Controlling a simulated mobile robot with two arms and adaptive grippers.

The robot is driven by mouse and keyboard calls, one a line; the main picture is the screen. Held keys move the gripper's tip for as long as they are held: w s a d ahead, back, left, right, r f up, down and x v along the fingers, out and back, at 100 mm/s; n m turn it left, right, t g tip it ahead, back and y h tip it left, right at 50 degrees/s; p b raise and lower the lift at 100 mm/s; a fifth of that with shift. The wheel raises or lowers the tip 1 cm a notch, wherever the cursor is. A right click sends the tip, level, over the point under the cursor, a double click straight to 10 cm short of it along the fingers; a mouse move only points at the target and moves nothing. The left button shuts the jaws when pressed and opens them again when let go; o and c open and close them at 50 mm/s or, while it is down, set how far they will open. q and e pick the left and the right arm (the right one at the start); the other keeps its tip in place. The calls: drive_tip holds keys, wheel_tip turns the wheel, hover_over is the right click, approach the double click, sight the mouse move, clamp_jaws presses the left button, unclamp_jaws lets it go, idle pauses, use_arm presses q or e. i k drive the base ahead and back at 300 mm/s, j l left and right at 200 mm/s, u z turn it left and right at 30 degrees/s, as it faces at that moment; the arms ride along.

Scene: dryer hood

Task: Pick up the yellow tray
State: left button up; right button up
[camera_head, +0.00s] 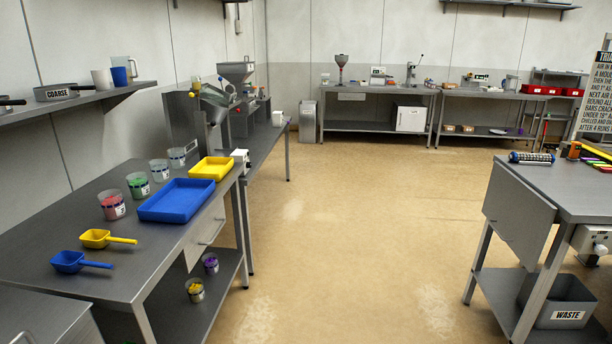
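The yellow tray (212,167) is a shallow rectangular tray lying flat near the far end of the left steel bench (75,238). It looks empty. A larger blue tray (177,200) sits on the bench just in front of it, nearer to me. A white box-like item (240,157) stands just right of the yellow tray by the bench edge. Neither of my grippers shows in the head view.
Several tubs, one of them with red contents (112,205), stand left of the trays. A yellow scoop (106,238) and a blue scoop (78,262) lie nearer. A wall shelf (90,97) overhangs at left. The floor (350,230) between the benches is clear.

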sight(215, 170)
drive_tip(key=i+u, duration=0.1)
drive_tip(key=i, duration=0.9)
drive_tip(key=i+l+u, duration=0.1)
drive_tip(key=i, duration=0.9)
drive_tip(key=l, duration=0.15)
